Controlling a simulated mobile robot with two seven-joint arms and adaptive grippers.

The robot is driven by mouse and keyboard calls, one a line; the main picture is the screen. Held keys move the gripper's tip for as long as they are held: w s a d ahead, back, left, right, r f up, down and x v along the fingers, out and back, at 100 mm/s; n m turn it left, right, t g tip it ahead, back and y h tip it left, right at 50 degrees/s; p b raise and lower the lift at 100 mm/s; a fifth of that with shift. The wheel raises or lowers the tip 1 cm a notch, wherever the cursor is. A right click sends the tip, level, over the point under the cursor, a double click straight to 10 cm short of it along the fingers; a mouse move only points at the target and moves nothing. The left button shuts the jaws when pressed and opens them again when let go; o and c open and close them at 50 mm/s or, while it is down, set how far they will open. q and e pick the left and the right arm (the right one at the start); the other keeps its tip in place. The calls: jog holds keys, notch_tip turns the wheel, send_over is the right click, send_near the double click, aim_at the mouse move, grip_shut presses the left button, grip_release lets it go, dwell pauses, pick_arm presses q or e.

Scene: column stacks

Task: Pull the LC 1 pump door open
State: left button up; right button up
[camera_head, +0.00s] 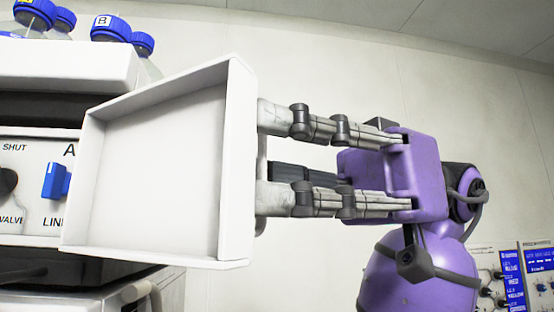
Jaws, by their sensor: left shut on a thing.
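The white pump door (155,165) stands swung out from the front of the stack, its shallow, rimmed inner side facing me. A pale handle (262,215) shows partly at its right, outer side. My left gripper (264,158), with a purple body and grey jointed fingers, is at that outer side, shut on the handle. The finger ends are partly hidden behind the door's rim. The door hides part of the stack front, and I see no LC 1 label. My right gripper is out of view.
Left of the door is a panel with a black valve knob (8,183) and a blue knob (55,181). Blue-capped bottles (110,28) stand on the white tray (70,65) above. A panel with blue labels (512,275) is at the lower right.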

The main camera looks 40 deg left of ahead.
pick_arm(q)
jog(key=v, duration=0.7)
dwell(0.5)
